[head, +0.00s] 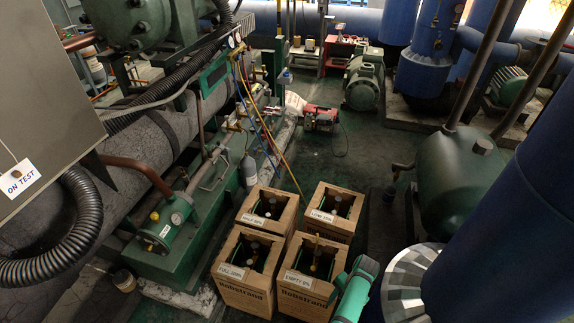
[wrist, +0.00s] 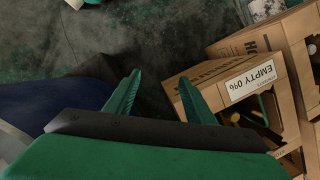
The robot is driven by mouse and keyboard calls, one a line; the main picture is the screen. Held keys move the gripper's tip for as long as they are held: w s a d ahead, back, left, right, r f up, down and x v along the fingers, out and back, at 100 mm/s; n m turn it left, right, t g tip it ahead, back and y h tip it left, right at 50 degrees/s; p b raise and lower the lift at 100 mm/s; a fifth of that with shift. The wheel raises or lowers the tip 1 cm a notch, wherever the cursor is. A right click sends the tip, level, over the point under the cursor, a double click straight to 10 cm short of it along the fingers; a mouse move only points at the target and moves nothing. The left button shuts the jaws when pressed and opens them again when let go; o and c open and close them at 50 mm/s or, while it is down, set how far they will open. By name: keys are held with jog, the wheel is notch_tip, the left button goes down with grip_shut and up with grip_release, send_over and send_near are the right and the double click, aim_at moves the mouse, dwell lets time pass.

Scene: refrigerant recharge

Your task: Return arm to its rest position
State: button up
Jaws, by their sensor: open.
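My gripper (wrist: 160,92) shows in the wrist view with its two green fingers spread apart and nothing between them. Dark floor shows beyond the fingertips. The right finger appears close to the cardboard box labelled EMPTY 0% (wrist: 221,76); I cannot tell whether they touch. The fingers cannot be made out clearly there. Bottle tops show inside the open box.
Boxes labelled FULL 100% (head: 240,290), HALF 50% (head: 250,217) and LOW 25% (head: 327,228) stand beside it. A large blue cylinder (head: 510,220) is close on the right. Green floor (head: 365,150) is clear behind the boxes. A red pump (head: 320,117) stands farther back.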

jog(key=s+a+f+n+t+h, duration=0.2)
jog(key=s+f+t+h, duration=0.15)
jog(key=s+f, duration=0.55)
jog(key=s+a+r+n+t+h, duration=0.25)
jog(key=s+a+r+t, duration=0.2)
jog(key=s, duration=0.35)
jog(key=s+a+r+n+t+y, duration=0.1)
jog(key=s+a+r+n+t, duration=0.1)
jog(key=r, duration=1.1)
jog(key=s+a+r+n+t+y, duration=0.1)
jog(key=s+a+r+t, duration=0.3)
jog(key=r, duration=1)
jog(key=s+a+r+n+t+y, duration=0.1)
jog(key=s+a+r+n+t, duration=0.2)
jog(key=s+a+r, duration=0.4)
notch_tip(320, 180, up, 7)
jog(key=shift+f, duration=0.1)
